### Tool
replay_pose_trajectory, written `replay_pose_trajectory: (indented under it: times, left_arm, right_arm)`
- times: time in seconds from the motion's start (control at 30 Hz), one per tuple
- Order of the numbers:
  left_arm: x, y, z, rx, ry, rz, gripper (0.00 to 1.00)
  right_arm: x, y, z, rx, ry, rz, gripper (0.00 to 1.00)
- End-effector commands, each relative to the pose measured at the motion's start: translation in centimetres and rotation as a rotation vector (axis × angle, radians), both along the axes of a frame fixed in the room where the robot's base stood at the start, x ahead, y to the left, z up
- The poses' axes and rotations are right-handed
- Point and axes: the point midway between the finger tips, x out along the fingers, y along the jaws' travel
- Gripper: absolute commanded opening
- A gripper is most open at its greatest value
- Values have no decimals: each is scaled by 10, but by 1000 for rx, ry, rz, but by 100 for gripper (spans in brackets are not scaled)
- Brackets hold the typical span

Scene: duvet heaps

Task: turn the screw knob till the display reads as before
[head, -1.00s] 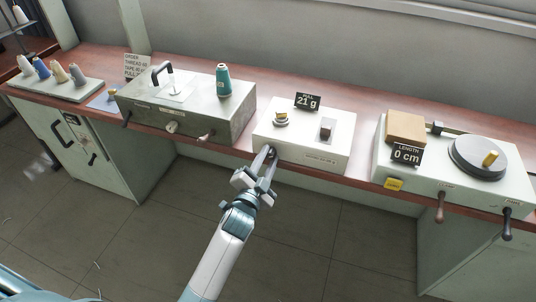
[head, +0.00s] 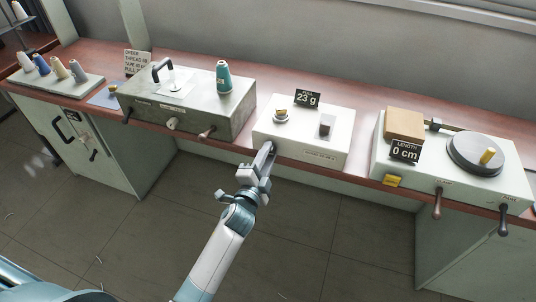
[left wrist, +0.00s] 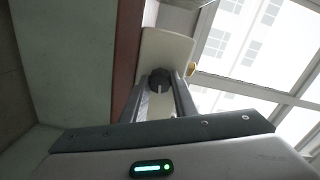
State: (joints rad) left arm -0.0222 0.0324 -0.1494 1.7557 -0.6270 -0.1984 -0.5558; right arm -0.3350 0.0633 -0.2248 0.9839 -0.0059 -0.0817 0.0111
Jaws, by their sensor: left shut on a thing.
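The white box (head: 332,142) stands in the middle of the bench. A small dark display (head: 307,98) on it reads "PULL 23 g". The dark round screw knob (left wrist: 160,79) is on the box's front face. In the head view the knob is mostly hidden by my gripper. My left gripper (head: 268,149) is shut on the knob, and its jaws are turned nearly edge-on to the head camera. In the left wrist view the two fingers lie on either side of the knob. My right gripper is not in view.
A grey-green metal box (head: 218,116) with a teal thread cone (head: 223,77) stands to the left. A pale machine (head: 450,180) with a round plate and a "LENGTH 0 cm" display (head: 405,150) stands to the right. The floor before the bench is clear.

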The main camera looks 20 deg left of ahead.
Motion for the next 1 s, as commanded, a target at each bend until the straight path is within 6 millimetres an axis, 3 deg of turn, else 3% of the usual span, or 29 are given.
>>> replay_pose_trajectory:
  times: [0.07,0.1,0.17,0.67,1.0]
  left_arm:
    - [0,0,0,-1,0,-1,4]
    - [0,0,0,-1,0,-1,33]
    - [0,0,0,-1,0,-1,45]
    - [-8,0,-1,-1,1,0,45]
    - [-58,2,-3,-2,2,0,45]
  right_arm:
    - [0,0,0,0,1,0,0]
    - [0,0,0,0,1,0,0]
    - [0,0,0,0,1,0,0]
    - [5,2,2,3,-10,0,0]
    - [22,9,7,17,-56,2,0]
